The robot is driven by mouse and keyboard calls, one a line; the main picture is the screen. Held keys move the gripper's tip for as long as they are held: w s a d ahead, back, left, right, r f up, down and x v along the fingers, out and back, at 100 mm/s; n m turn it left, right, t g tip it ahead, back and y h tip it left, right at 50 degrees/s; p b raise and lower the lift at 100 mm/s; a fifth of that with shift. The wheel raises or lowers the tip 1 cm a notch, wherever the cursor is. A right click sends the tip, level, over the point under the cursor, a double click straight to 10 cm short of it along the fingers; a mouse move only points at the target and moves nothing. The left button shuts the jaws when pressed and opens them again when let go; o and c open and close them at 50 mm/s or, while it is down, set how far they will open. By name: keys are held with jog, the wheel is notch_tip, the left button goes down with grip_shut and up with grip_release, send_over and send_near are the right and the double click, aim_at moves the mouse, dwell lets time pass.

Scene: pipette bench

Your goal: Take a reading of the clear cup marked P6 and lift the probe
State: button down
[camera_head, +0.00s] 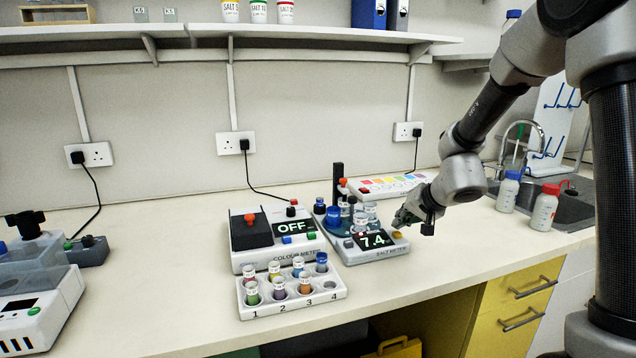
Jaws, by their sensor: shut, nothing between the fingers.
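The salt meter (378,257) stands on the bench at centre, its display (373,239) lit with 7.4. A black post (338,178) rises at its back. Several small cups (370,208) are clustered on and behind the meter; the mark P6 is too small to read, so I cannot tell which cup it is. The probe is not clearly distinguishable among them. My gripper (403,219) is shut and empty, just above the meter's right end, close to an orange-yellow button (397,235). I cannot tell whether it touches the meter.
The colour meter (272,237), showing OFF, stands left of the salt meter. A white rack (290,303) of capped vials sits in front of it. A strip with coloured patches (392,185) lies behind. Two bottles (543,211) stand at right near the sink. Front bench right is clear.

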jog(key=shift+r, duration=0.3)
notch_tip(320, 180, up, 6)
dwell(0.7)
dwell(0.5)
